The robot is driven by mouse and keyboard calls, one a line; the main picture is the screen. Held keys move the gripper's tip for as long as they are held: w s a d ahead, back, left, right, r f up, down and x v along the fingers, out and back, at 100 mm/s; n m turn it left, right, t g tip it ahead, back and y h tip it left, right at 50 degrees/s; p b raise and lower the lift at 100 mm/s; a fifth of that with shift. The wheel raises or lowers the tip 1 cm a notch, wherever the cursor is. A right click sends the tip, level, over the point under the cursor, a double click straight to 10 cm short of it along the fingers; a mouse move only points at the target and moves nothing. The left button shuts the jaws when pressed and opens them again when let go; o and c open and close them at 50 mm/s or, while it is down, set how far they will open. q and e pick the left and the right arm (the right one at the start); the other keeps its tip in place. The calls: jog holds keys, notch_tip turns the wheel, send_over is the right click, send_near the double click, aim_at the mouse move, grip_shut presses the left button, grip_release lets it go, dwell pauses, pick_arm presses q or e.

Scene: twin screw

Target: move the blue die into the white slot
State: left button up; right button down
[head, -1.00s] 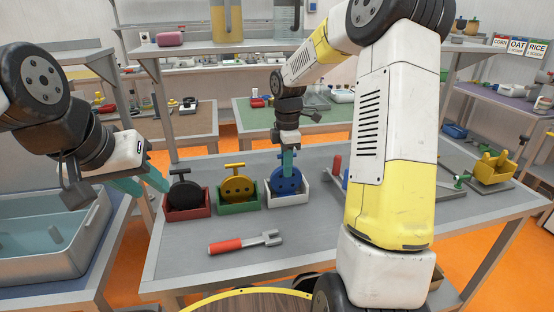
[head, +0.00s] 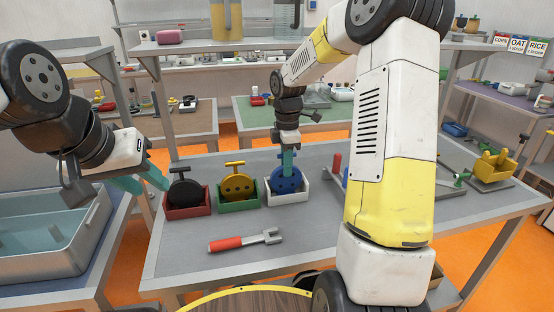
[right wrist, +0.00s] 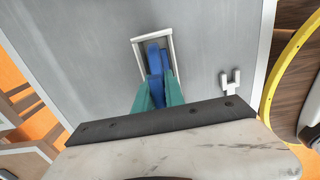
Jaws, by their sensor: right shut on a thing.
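The blue die (head: 286,182), a round disc, stands upright inside the white slot (head: 288,200), an open white box at the right of a row of three. Its lower part is hidden by the slot's front wall. My right gripper (head: 287,163), with teal fingers, comes down from above and is shut on the blue die's top. In the right wrist view, the blue die (right wrist: 154,60) lies between the fingers, within the white slot's frame (right wrist: 137,52). My left gripper (head: 148,182) is open and empty, left of the red slot.
A black die (head: 186,191) stands in a red slot (head: 188,212) and a yellow die (head: 238,187) in a green slot (head: 238,206). A red-handled wrench (head: 245,241) lies in front. A grey tub (head: 50,262) stands at left. The table's front middle is otherwise clear.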

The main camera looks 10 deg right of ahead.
jog(key=shift+f, duration=0.3)
jog(key=c, duration=1.3)
grip_release()
notch_tip(320, 180, up, 8)
jog(key=shift+f, duration=0.1)
